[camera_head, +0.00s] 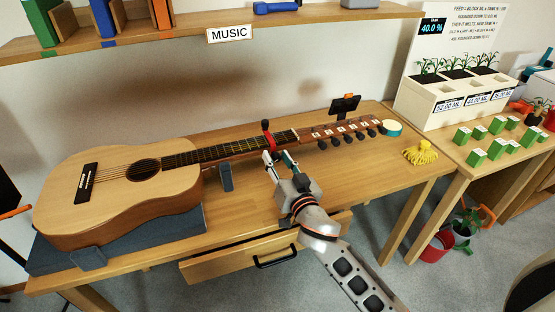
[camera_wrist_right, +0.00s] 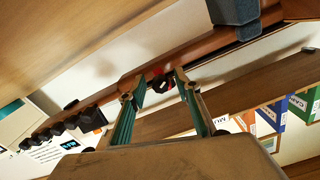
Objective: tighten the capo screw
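The guitar (camera_head: 125,180) lies face up on the wooden table, its neck pointing right. The capo (camera_head: 267,130), red and black, sits across the neck. In the right wrist view the capo's dark knob with red (camera_wrist_right: 162,83), apparently its screw, shows between the fingertips. My right gripper (camera_head: 278,158) is just in front of the capo, reaching in from the front right. In the right wrist view the right gripper (camera_wrist_right: 158,86) has its teal-padded fingers apart, on either side of the knob. I cannot tell whether a finger touches it. My left gripper is not in view.
A dark cradle (camera_head: 200,228) holds the guitar body, and a grey support (camera_head: 226,177) stands near the neck. A drawer (camera_head: 240,259) is partly open at the front. A tuner-like device (camera_head: 344,105), teal roll (camera_head: 391,128) and yellow bundle (camera_head: 420,153) are at the right. A shelf (camera_head: 180,30) hangs above.

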